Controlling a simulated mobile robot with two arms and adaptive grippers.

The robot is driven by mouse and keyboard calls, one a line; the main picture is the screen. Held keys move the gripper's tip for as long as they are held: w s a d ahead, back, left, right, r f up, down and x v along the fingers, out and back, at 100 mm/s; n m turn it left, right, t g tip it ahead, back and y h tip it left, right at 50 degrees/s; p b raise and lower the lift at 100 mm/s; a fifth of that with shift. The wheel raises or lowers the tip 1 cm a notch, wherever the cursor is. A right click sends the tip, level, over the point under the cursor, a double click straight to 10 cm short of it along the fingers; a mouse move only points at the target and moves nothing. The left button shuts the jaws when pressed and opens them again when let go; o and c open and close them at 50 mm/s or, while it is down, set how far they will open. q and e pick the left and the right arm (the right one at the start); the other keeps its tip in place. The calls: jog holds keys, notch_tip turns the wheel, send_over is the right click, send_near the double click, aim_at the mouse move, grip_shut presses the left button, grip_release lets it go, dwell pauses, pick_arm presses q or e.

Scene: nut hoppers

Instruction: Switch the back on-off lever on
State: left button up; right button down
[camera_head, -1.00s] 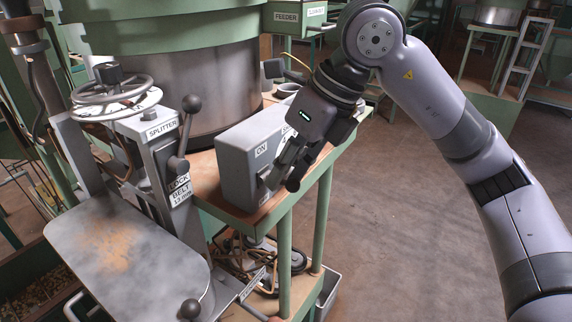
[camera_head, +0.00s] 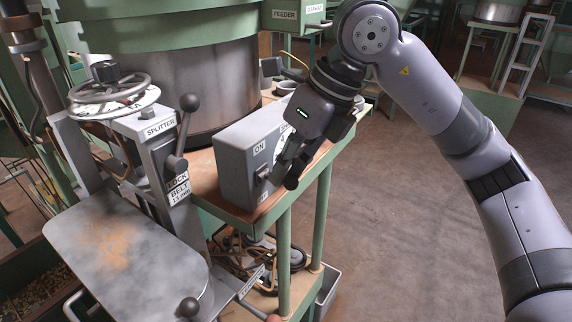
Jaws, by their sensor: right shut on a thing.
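The grey switch box (camera_head: 233,173) stands on the green-edged table, with an "ON" label high on its front face. A dark on-off lever (camera_head: 263,175) sticks out of that face below the label. My right gripper (camera_head: 282,172) reaches down to the box from the upper right. Its dark fingers are shut on the lever, and they hide part of it and of the box's right side. A small label below the lever is too small to read. My left gripper is not in view.
The splitter stand with its handwheel (camera_head: 113,93) and ball-topped lever (camera_head: 183,130) is close on the left. A grey metal plate (camera_head: 130,255) lies in front of it. A large green and steel hopper (camera_head: 170,70) stands behind. Open floor (camera_head: 410,220) lies to the right.

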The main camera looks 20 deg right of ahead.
jog(key=g+h+p, duration=0.1)
jog(key=r+g+h+p, duration=0.1)
jog(key=p, duration=0.1)
jog(key=shift+w+a+g, duration=0.3)
jog(key=shift+w+a, duration=0.05)
jog(key=c, duration=2)
grip_release()
jog(key=shift+o, duration=1.4)
jog(key=shift+s+a+r, duration=0.1)
jog(key=shift+a, duration=0.1)
jog(key=shift+d, duration=0.1)
